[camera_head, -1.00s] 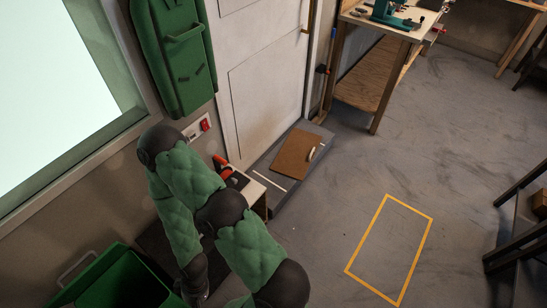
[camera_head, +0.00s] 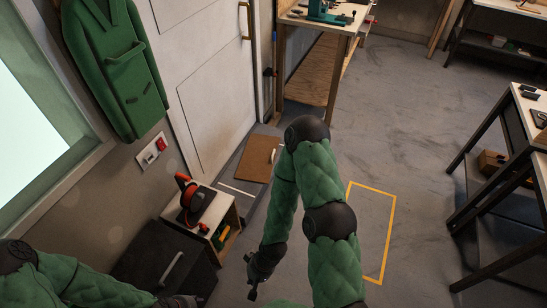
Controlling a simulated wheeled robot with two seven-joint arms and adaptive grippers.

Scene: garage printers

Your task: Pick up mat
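A flat brown mat (camera_head: 256,158) lies by the foot of the white door, on a grey slab with a white stripe. A small pale curved piece shows at its right edge, partly behind my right arm. My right gripper (camera_head: 254,280) hangs low in front, nearer to me than the mat and well apart from it. It holds nothing that I can see, and its fingers are too small and dark to read. My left gripper (camera_head: 180,301) shows only in part at the bottom edge, far from the mat.
A small open cabinet (camera_head: 229,222) with a red and black tool (camera_head: 190,200) on top stands left of the mat. A black box (camera_head: 150,262) is nearer. A workbench (camera_head: 335,25) stands behind. A yellow floor outline (camera_head: 391,225) lies to the right, with clear floor around it.

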